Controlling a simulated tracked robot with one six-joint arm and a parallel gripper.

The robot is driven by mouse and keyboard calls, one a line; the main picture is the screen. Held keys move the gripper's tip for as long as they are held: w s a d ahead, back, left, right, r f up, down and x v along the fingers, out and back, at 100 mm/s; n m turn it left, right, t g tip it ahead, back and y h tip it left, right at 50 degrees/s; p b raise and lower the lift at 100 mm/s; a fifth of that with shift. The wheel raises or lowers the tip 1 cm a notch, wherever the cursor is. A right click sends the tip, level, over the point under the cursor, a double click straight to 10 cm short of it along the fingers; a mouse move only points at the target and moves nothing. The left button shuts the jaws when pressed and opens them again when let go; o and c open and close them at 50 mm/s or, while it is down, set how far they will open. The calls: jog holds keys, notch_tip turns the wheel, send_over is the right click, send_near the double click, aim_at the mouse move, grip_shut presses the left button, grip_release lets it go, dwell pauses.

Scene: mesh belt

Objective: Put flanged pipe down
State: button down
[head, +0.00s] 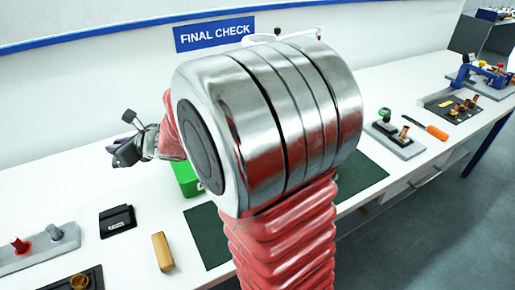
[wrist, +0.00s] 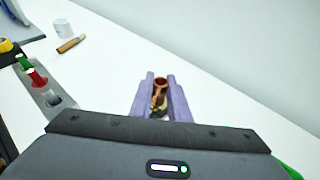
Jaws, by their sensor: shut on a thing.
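The flanged pipe (wrist: 159,88) is a small copper-coloured tube with a round open end, seen in the wrist view. My gripper (wrist: 160,94) is shut on it, with one purple finger on each side. The lower part of the pipe is hidden behind the gripper body. In the head view my gripper (head: 124,152) is at the left, over the back of the white bench (head: 100,185). I cannot make out the pipe there, and my own arm covers the middle of that view.
A grey block with a red plug (head: 22,246), a black box (head: 116,220) and a wooden block (head: 162,252) lie at the left. Dark green mats (head: 208,238) are partly hidden. At the right are a grey fixture (head: 395,140) and an orange-handled tool (head: 437,132).

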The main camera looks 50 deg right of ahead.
jog(key=s+d+m+h, duration=0.2)
jog(key=d, duration=1)
jog(key=s+d+m+h, duration=0.2)
jog(key=s+d, duration=0.1)
jog(key=d, duration=0.8)
jog(key=s+d+m+h, duration=0.1)
jog(key=s+d+h, duration=0.1)
jog(key=s+d, duration=0.3)
jog(key=s+d+f+m+h, duration=0.1)
jog(key=s+d, duration=0.5)
jog(key=d, duration=0.7)
jog(key=shift+s+d+f+m+h, duration=0.15)
jog(key=shift+s+d+m+h, duration=0.1)
jog(key=shift+d+m+h, duration=0.2)
jog(key=shift+a, duration=0.1)
jog(key=shift+f, duration=3.1)
jog(key=shift+f, duration=1.9)
